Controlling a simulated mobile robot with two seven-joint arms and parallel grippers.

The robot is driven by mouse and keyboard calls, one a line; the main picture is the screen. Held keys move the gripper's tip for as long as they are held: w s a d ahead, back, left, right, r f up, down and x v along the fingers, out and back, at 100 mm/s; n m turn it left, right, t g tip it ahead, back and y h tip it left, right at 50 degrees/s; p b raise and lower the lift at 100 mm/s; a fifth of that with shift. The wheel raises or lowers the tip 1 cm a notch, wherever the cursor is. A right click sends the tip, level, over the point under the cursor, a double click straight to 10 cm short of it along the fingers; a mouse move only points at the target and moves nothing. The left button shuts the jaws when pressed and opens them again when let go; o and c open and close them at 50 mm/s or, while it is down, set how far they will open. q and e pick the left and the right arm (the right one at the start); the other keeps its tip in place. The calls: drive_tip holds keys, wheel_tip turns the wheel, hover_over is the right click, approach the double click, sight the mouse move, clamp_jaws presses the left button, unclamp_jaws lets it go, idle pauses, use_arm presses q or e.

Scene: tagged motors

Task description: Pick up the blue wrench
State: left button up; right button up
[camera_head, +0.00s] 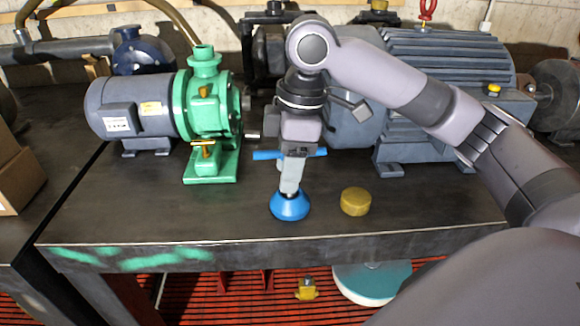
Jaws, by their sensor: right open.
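A blue bar, seemingly the handle of the blue wrench (266,155), runs level behind my right gripper, with its two ends showing on either side. A light grey stem shows below the gripper, above a blue cone-shaped base (290,206) on the dark table (200,220); I cannot tell whether the stem is a finger or part of the wrench. My right gripper (292,165) points down in front of the bar, and it is open. It hides the bar's middle, and I cannot tell whether they touch. My left gripper is not in view.
A round yellow cap (356,201) lies right of the blue base. A green and grey pump motor (207,110) stands on the left, and a large blue-grey motor (440,65) stands behind my right arm. The table front is mostly clear. A cardboard box (18,180) is at far left.

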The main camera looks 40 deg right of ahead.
clamp_jaws()
drive_tip(key=shift+r, duration=0.1)
wheel_tip(320, 180, up, 20)
drive_tip(key=p, duration=0.6)
drive_tip(key=c, duration=0.8)
unclamp_jaws()
clamp_jaws()
drive_tip(key=shift+w, duration=0.1)
